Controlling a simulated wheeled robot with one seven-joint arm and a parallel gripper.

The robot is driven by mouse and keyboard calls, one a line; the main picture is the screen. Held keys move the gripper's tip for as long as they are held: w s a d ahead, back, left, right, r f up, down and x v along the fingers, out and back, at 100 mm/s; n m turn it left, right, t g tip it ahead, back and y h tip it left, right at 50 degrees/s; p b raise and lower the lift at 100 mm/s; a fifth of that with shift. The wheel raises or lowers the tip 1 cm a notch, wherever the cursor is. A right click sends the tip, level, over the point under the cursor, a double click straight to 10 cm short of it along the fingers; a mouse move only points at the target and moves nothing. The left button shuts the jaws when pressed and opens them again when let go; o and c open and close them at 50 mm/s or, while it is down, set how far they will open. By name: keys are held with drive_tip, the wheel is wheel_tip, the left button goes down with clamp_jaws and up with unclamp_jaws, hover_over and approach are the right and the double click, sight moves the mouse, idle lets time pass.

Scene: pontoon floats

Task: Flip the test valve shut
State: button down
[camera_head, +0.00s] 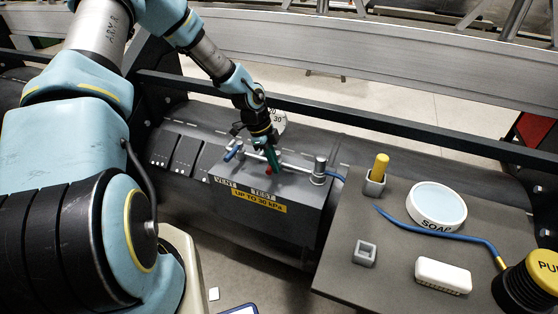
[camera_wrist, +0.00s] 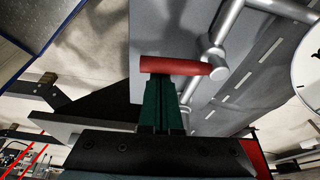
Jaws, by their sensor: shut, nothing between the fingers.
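The test valve's red handle (camera_head: 268,170) sits on the pipe of the grey box, above the TEST label (camera_head: 262,192). In the wrist view the red handle (camera_wrist: 175,66) lies crosswise, next to the grey pipe joint (camera_wrist: 213,58). My gripper (camera_head: 271,160) points down at it, with its green fingers together and nothing between them. In the wrist view the fingertips (camera_wrist: 158,80) end right at the handle's side; I cannot tell if they touch. The valve body is partly hidden by my fingers. A blue lever (camera_head: 233,151) stands at the left, above the VENT label (camera_head: 226,182).
A round gauge (camera_head: 279,121) stands behind my gripper. The dark table at the right bears a yellow-handled item (camera_head: 381,166) in a holder, a SOAP bowl (camera_head: 437,222), a white block (camera_head: 443,276), an empty square holder (camera_head: 364,252), a blue hose (camera_head: 440,235) and a yellow-topped pump (camera_head: 543,272). A dark rail (camera_head: 350,115) runs behind.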

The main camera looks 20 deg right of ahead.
drive_tip(key=shift+w+a, duration=0.2)
drive_tip(key=shift+a, duration=0.1)
idle(0.5)
drive_tip(key=shift+s+d+f, duration=0.15)
drive_tip(key=shift+s+d, duration=0.2)
drive_tip(key=shift+d, duration=0.05)
drive_tip(key=shift+s+d+f+b, duration=0.3)
drive_tip(key=shift+s+d+b, duration=0.05)
drive_tip(key=shift+s+d, duration=0.55)
drive_tip(key=b+v, duration=0.1)
drive_tip(key=v, duration=0.9)
drive_tip(key=shift+d, duration=0.2)
drive_tip(key=shift+r, duration=0.1)
drive_tip(key=s+a+r+n+t+y, duration=0.1)
drive_tip(key=s+a+r+n, duration=0.2)
drive_tip(key=a+n, duration=0.5)
drive_tip(key=s+a+r+n+t, duration=0.1)
drive_tip(key=s+a+r+n, duration=0.2)
drive_tip(key=a+r+n, duration=0.2)
drive_tip(key=s+a+r+n+t+y, duration=0.1)
drive_tip(key=a+r+n, duration=0.3)
drive_tip(key=a+n, duration=0.7)
drive_tip(key=s+a, duration=0.1)
drive_tip(key=a, duration=0.3)
drive_tip(key=shift+s+a+r+t+y, duration=0.25)
drive_tip(key=shift+s+t+y, duration=0.05)
drive_tip(key=shift+s+t, duration=0.1)
